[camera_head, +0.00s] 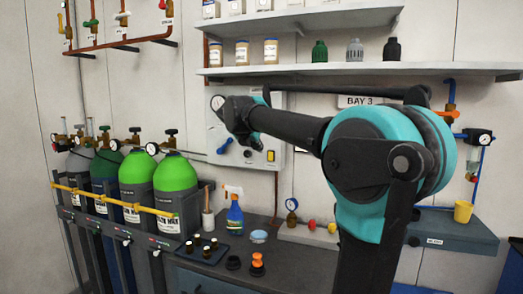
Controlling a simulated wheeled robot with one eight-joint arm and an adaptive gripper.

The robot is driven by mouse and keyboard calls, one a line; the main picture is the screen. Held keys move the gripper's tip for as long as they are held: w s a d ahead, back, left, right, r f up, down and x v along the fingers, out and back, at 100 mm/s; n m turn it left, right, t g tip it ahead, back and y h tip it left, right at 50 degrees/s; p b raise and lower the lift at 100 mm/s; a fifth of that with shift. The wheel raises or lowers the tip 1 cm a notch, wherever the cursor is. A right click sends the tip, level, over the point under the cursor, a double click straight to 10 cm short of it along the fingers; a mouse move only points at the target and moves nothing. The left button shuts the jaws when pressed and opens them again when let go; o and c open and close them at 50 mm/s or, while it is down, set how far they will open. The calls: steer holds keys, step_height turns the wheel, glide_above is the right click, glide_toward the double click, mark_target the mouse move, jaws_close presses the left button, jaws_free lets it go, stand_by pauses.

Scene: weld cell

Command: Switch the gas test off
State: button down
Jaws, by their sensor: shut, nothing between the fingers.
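A light grey control panel (284,160) is on the back wall. It has a round gauge (217,103) at its upper left, a blue lever (224,146) at its lower left, a small dark knob (248,154) and a yellow switch (270,156) at its lower right. Which of these is the gas test control cannot be read. My gripper (242,140) is in front of the panel, between the gauge and the knob, with its fingers shut and empty. My gripper and forearm hide the middle and upper right of the panel. Whether the fingers touch it is unclear.
Green-topped gas cylinders (175,173) stand at left behind a yellow rail (115,198). A blue spray bottle (235,214), an orange-topped item (257,262) and a dark tray (203,250) are on the bench below. Shelves (300,70) with jars run above my arm.

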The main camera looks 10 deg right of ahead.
steer(key=shift+s+f, duration=0.1)
steer(key=shift+f, duration=0.1)
glide_toward(271, 160)
step_height(271, 160, down, 3)
steer(key=w, duration=0.1)
steer(key=w+d, duration=0.2)
steer(key=shift+w+d+f, duration=0.15)
steer(key=shift+w+f, duration=0.1)
steer(key=shift+w, duration=0.1)
steer(key=shift+w+d+f, duration=0.1)
steer(key=shift+w+d, duration=0.1)
steer(key=shift+w, duration=0.2)
